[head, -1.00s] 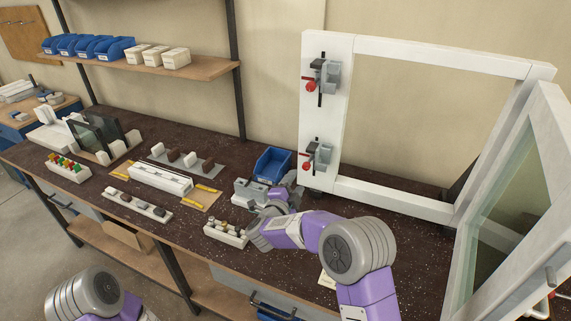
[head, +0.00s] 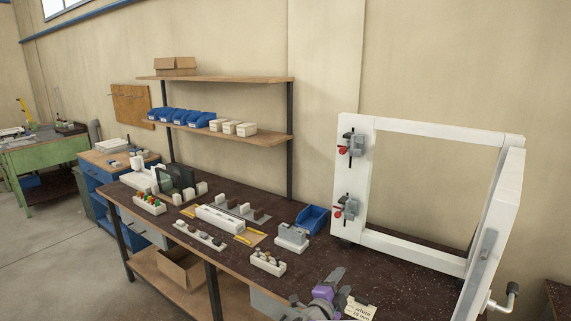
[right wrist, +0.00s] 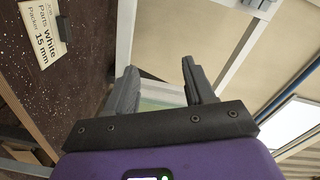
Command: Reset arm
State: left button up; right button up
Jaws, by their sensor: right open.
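My right gripper (head: 330,282) shows at the bottom of the head view, over the front part of the dark speckled bench (head: 395,275). In the right wrist view its two grey fingers (right wrist: 160,90) are apart with nothing between them. A white frame post with two red-handled clamps (head: 349,180) stands to the right on the bench. A grey block on a white base (head: 292,236) sits on the bench, left of and behind the gripper. My left gripper is out of view.
A blue bin (head: 313,219) stands behind the grey block. A rack of small pegs (head: 268,262) lies near the front edge. A printed card (head: 359,309) is close to my right gripper and shows in the right wrist view (right wrist: 44,32). A white profile (head: 225,219) lies further left.

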notch_tip(320, 180, down, 12)
jog(key=n+y, duration=0.5)
jog(key=n, duration=0.1)
jog(key=s+a+f+n+g+y, duration=0.2)
jog(key=s+f+n+g+y, duration=0.3)
jog(key=s+f, duration=0.85)
jog(key=s+a+f+n+g+y, duration=0.1)
jog(key=s+f+n+g, duration=0.1)
jog(key=s, duration=0.6)
jog(key=s+a+f+n+g+y, duration=0.1)
jog(key=s+f+g, duration=0.3)
jog(key=s, duration=0.4)
jog(key=s+a+f+n+g+y, duration=0.2)
jog(key=s+f+n+g, duration=0.1)
jog(key=s, duration=0.6)
jog(key=shift+f, duration=0.6)
